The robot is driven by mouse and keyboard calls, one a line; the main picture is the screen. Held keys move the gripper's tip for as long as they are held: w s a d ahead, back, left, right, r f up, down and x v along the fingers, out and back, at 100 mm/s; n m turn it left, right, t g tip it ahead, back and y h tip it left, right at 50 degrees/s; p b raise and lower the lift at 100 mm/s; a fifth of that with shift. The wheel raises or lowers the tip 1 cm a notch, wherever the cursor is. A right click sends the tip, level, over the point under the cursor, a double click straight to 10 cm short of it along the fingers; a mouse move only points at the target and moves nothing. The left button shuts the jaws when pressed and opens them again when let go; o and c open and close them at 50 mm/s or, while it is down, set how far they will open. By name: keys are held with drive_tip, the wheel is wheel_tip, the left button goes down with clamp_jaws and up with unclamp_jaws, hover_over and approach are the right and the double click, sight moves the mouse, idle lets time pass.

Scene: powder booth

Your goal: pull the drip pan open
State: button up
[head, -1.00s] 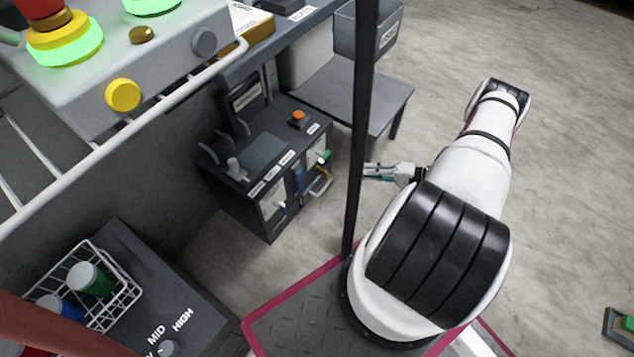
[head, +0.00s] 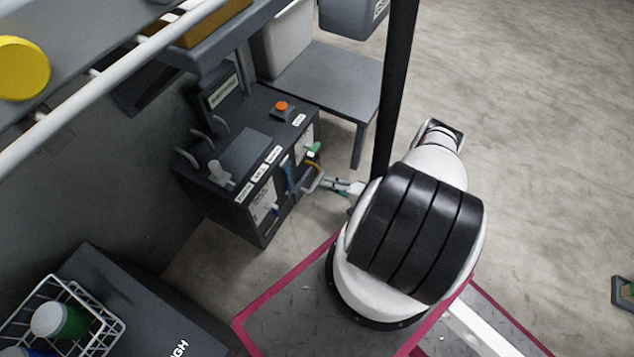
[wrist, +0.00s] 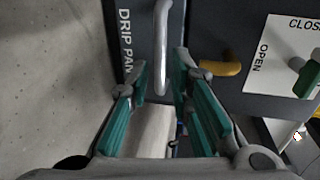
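The drip pan (wrist: 122,15) shows in the wrist view as a dark front with a "DRIP PAN" label. A pale bar handle (wrist: 163,50) runs along it. My gripper (wrist: 160,82) is open, with a green-lined finger on each side of the handle's near end. I cannot tell whether either finger touches it. In the head view my gripper (head: 340,186) is at the front of the dark cabinet (head: 235,215), by the handle (head: 314,182). The pan's own edges are hard to make out there.
A green-handled valve (wrist: 308,78) with an OPEN/CLOSED plate and a yellow lever (wrist: 220,68) sit right of the handle in the wrist view. A black post (head: 396,80) stands close to my arm. A grey side table (head: 335,85) is behind.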

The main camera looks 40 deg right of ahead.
sight(318, 180)
drive_tip(key=shift+b+x, duration=0.55)
drive_tip(key=shift+x, duration=2.15)
drive_tip(key=shift+c, duration=0.6)
clamp_jaws()
drive_tip(key=shift+s, duration=0.1)
